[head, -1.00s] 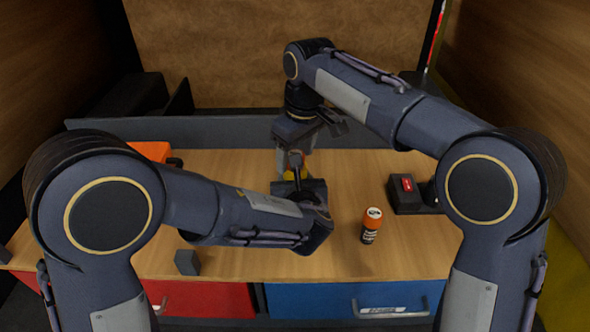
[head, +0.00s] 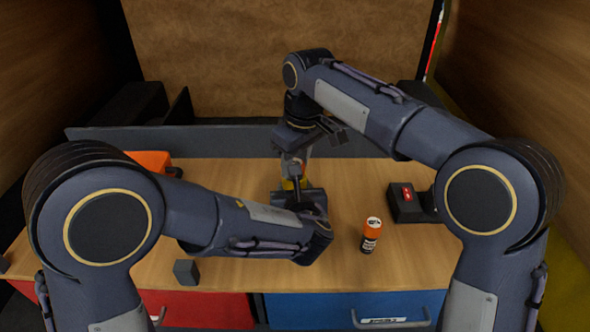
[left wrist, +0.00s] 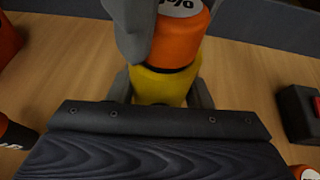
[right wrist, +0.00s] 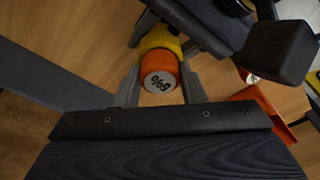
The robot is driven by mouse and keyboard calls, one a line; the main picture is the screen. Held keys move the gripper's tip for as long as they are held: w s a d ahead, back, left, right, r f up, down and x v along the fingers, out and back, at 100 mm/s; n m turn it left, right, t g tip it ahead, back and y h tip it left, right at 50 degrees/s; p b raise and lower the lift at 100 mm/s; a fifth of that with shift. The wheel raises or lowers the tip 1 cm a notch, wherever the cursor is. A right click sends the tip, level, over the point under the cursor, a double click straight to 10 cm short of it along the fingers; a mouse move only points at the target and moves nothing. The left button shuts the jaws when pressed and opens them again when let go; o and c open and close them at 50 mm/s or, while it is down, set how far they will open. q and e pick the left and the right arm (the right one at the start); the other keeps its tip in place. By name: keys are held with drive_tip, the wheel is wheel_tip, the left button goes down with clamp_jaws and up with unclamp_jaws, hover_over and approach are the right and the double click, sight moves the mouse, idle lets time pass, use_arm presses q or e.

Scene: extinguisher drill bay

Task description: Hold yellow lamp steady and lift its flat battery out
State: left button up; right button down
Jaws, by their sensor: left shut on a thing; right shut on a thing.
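The yellow lamp (left wrist: 165,85) stands upright between the fingers of my left gripper (left wrist: 162,93), which is shut on it. It also shows in the right wrist view (right wrist: 160,38). An orange battery with a white, percent-marked end (right wrist: 158,72) sits at the lamp's top, lined up with it. My right gripper (right wrist: 159,85) is shut on this battery from above. In the left wrist view the battery (left wrist: 175,40) meets the yellow body; how deep it sits inside is hidden. In the head view my arms cover most of the lamp (head: 288,184).
An orange-and-black battery (head: 371,235) stands on the table (head: 330,270) at right. A black box with a red part (head: 405,200) is behind it. A dark cube (head: 186,271) lies at front left, an orange container (head: 150,160) at back left. Red and blue drawers are below.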

wheel_tip(320, 180, up, 10)
idle(0.4)
use_arm(q)
drive_tip(key=o, duration=1.4)
